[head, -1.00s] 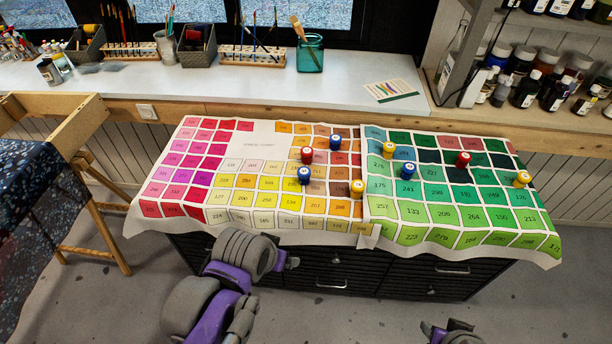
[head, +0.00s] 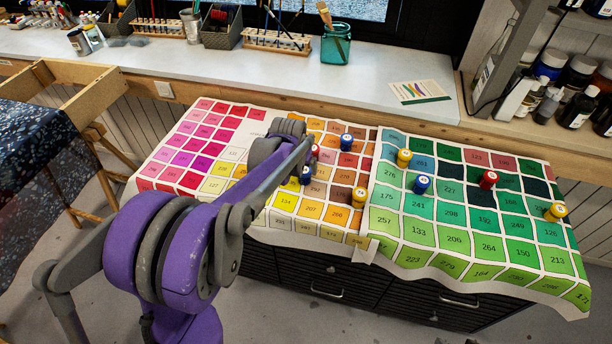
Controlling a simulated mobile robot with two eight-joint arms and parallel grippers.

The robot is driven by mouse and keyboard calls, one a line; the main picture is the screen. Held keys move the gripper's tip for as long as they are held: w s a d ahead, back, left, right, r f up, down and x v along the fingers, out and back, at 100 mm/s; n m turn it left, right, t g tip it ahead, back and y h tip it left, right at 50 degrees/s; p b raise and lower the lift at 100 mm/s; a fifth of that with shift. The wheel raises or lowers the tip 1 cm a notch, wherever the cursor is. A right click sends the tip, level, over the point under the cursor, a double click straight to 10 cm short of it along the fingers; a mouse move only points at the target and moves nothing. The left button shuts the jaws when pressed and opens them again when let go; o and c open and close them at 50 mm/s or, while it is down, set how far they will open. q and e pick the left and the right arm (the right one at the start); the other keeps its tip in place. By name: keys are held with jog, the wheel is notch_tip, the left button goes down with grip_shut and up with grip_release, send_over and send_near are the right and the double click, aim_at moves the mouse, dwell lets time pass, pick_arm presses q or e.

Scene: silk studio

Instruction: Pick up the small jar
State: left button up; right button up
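Several small jars with coloured caps stand upright on the colour-chart cloth (head: 440,262). A red jar (head: 314,151) is mostly hidden behind the end of my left arm, and a blue jar (head: 305,176) is just below it. Another blue jar (head: 346,142) and a yellow jar (head: 359,196) stand close by on the right. Further right are a yellow jar (head: 404,158), a blue jar (head: 422,185), a red jar (head: 488,179) and a yellow jar (head: 556,211). My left arm reaches over the cloth; its fingers are hidden behind its own links. My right gripper is not in view.
The cloth covers a dark drawer cabinet (head: 385,310). Behind it, a pale counter (head: 270,85) holds a teal glass jar (head: 336,45) and brush racks. A shelf with dark bottles (head: 577,105) stands at the right, a wooden frame (head: 95,92) at the left.

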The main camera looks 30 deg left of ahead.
aim_at(304, 172)
pick_arm(q)
jog(key=x, duration=0.7)
jog(key=shift+w+d, duration=0.2)
jog(key=shift+w, duration=0.05)
grip_shut()
